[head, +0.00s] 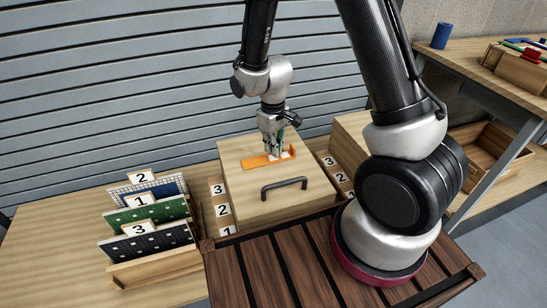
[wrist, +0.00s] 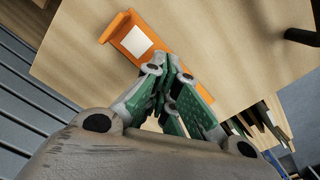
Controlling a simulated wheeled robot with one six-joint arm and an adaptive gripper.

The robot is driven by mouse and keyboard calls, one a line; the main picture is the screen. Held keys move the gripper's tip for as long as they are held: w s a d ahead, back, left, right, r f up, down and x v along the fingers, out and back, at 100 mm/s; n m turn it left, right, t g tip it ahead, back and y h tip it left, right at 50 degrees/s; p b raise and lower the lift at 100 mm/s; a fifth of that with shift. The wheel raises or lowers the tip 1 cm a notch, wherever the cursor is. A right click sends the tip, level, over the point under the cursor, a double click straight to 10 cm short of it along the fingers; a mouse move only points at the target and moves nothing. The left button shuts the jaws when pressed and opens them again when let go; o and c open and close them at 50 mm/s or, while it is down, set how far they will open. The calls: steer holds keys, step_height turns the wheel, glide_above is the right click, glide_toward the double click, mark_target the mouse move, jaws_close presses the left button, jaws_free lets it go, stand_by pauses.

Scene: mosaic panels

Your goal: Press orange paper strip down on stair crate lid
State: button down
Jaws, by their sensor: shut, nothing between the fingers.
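The orange paper strip (head: 256,162) lies across the far part of the light wooden crate lid (head: 240,190). In the wrist view the strip (wrist: 168,60) shows a white patch near its left end, and that end seems to stand up from the lid (wrist: 215,40). My gripper (head: 275,154) is shut and points down at the strip's right half. In the wrist view my gripper's green fingers (wrist: 160,85) are together at the strip and cover part of it. I cannot tell whether the fingertips touch it.
A dark handle (head: 284,188) rises from the lid's near side. Numbered stair-like blocks (head: 222,211) flank the crate. A rack of numbered mosaic panels (head: 150,245) stands at left. A workbench (head: 470,60) with a blue cylinder (head: 441,36) is at right.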

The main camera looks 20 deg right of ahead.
mark_target(273, 158)
steer(key=shift+f, duration=1.05)
steer(key=shift+r, duration=0.1)
stand_by(0.5)
step_height(273, 158, up, 8)
stand_by(0.7)
stand_by(0.4)
steer(key=s+d+r+m+t, duration=0.1)
steer(key=s+d+r+m, duration=0.1)
steer(key=s+d+r, duration=0.3)
steer(key=s+d+r+m+t, duration=0.2)
steer(key=s+d+r, duration=0.3)
steer(key=r, duration=0.6)
steer(key=s+d+r+m+t, duration=0.1)
steer(key=s+d+r+m, duration=0.1)
steer(key=s+d+r, duration=0.3)
steer(key=s+r, duration=0.3)
steer(key=s, duration=0.1)
steer(key=shift+r, duration=0.2)
steer(key=shift+a, duration=0.1)
